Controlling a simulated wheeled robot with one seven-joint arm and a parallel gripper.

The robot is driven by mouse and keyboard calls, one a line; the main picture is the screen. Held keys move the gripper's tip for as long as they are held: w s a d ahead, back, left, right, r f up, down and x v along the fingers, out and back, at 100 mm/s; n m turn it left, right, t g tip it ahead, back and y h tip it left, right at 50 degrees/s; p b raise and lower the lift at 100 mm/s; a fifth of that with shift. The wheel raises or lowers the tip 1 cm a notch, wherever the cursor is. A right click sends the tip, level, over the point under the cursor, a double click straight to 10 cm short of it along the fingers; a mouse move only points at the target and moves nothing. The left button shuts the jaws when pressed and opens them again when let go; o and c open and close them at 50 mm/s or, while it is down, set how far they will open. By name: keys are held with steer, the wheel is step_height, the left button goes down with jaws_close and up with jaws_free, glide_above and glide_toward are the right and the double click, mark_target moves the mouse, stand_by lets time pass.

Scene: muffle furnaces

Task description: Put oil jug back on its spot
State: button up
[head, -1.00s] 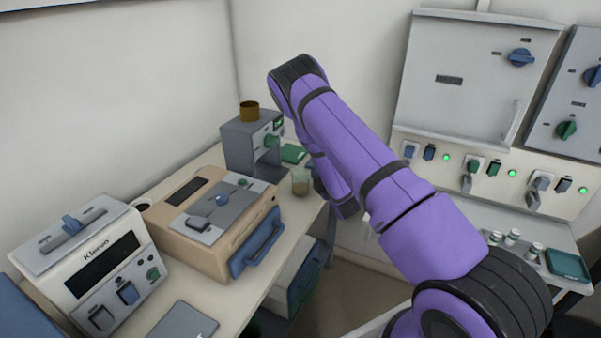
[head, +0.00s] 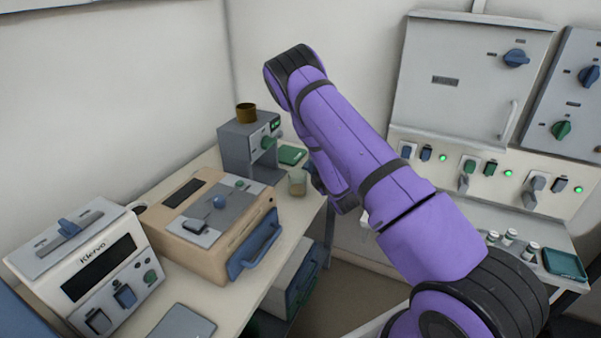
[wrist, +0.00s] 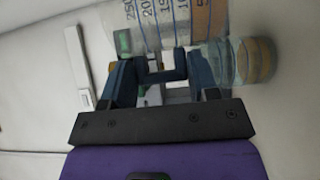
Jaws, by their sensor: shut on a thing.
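The oil jug (wrist: 178,22) is a clear graduated vessel with blue numbers, at the top of the wrist view. It appears turned sideways there, with its upper part cut off by the frame edge. My gripper (wrist: 163,78) is shut on the jug, at what looks like its dark handle. In the head view the jug and fingertips are hidden behind my purple arm. The jug's spot cannot be made out.
A small beaker with amber liquid (head: 298,182) stands near the bench edge; a similar glass (wrist: 245,62) is close to the jug in the wrist view. A grey device (head: 235,150), beige box (head: 190,245) and white Klervo unit (head: 85,265) crowd the bench. Furnaces (head: 465,85) stand right.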

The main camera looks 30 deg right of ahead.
steer(key=s+d, duration=0.2)
steer(key=d, duration=0.2)
steer(key=w+d, duration=0.1)
steer(key=w, duration=0.4)
steer(key=w+d+f, duration=0.1)
steer(key=w+d, duration=0.1)
steer(key=w, duration=0.3)
steer(key=w+d, duration=0.2)
steer(key=w, duration=0.3)
steer(key=shift+w+f, duration=0.3)
steer(key=shift+a+f, duration=0.1)
steer(key=shift+f, duration=1.65)
steer(key=shift+f, duration=0.1)
steer(key=o, duration=1.3)
steer(key=shift+o, duration=0.2)
